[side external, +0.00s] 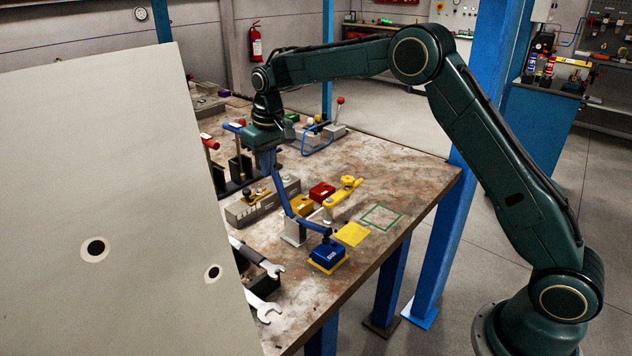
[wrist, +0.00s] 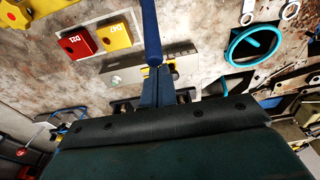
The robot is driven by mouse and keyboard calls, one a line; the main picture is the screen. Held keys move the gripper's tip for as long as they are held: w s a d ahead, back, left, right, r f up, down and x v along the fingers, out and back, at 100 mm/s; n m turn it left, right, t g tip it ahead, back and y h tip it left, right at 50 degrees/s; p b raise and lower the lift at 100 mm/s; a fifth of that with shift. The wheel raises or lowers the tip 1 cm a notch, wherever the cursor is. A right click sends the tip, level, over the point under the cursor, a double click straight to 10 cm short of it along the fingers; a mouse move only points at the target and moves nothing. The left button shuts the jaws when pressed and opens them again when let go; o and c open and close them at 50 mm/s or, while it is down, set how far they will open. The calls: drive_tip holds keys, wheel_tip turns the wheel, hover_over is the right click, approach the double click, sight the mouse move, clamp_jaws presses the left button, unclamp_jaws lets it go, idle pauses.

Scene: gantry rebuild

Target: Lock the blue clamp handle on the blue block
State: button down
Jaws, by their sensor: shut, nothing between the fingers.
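The blue block (side external: 328,252) sits on a yellow base near the table's front edge in the side view. A clamp on a light grey base (side external: 294,232) stands beside it, its blue bar reaching over the block with a dark tip; I cannot tell whether the tip presses on it. The long blue clamp handle (side external: 284,190) rises steeply from the clamp toward my gripper. My gripper (side external: 268,165) points down at the handle's upper end, shut and empty. In the wrist view, the handle (wrist: 150,30) runs up from my fingertips (wrist: 154,66); contact is unclear.
A red block (side external: 321,191), a yellow block (side external: 300,205) and a yellow clamp handle (side external: 343,197) stand close by. A grey bar fixture (side external: 250,210) lies below my gripper. Wrenches (side external: 262,262) lie at the left. A large pale panel (side external: 100,180) hides the table's left side.

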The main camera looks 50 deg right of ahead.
sight(278, 174)
drive_tip(key=shift+s, duration=0.15)
drive_tip(key=shift+s+r, duration=0.3)
drive_tip(key=shift+s, duration=0.75)
drive_tip(key=shift+s+r, duration=0.1)
drive_tip(key=shift+s, duration=1.4)
drive_tip(key=shift+w, duration=0.35)
drive_tip(key=shift+w, duration=0.45)
